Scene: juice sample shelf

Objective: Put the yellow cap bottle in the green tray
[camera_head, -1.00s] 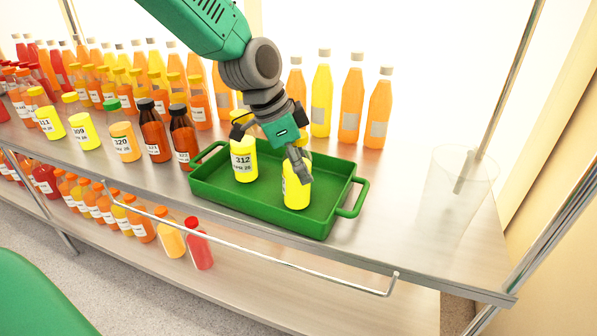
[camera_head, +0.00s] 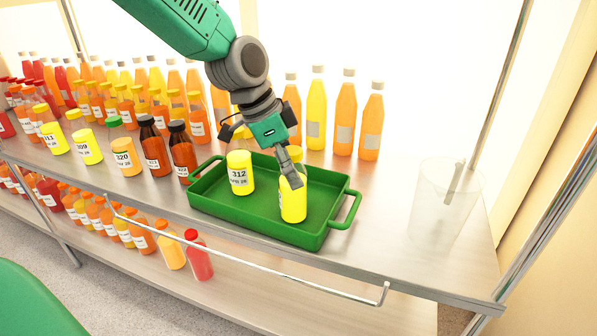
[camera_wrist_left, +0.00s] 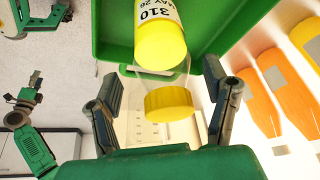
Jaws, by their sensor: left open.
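The green tray (camera_head: 258,221) lies on the upper shelf. The yellow cap bottle (camera_head: 293,205) stands upright in its front right part, partly covered by a finger of my left gripper. In the left wrist view this bottle (camera_wrist_left: 168,103) is labelled 310, and its yellow cap lies between the two spread fingers with gaps on both sides. My left gripper (camera_wrist_left: 165,105) is open and holds nothing; it also shows above the tray in the head view (camera_head: 262,152). A second yellow bottle labelled 312 (camera_head: 240,178) stands in the tray's left part. My right gripper (camera_wrist_left: 24,98) shows small in the left wrist view, its jaws unclear.
Several juice bottles (camera_head: 125,158) crowd the upper shelf left of the tray, and tall bottles (camera_head: 345,130) stand behind it. A clear beaker (camera_head: 445,205) stands to the right. A metal rail (camera_head: 250,268) runs along the front. Shelf between tray and beaker is clear.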

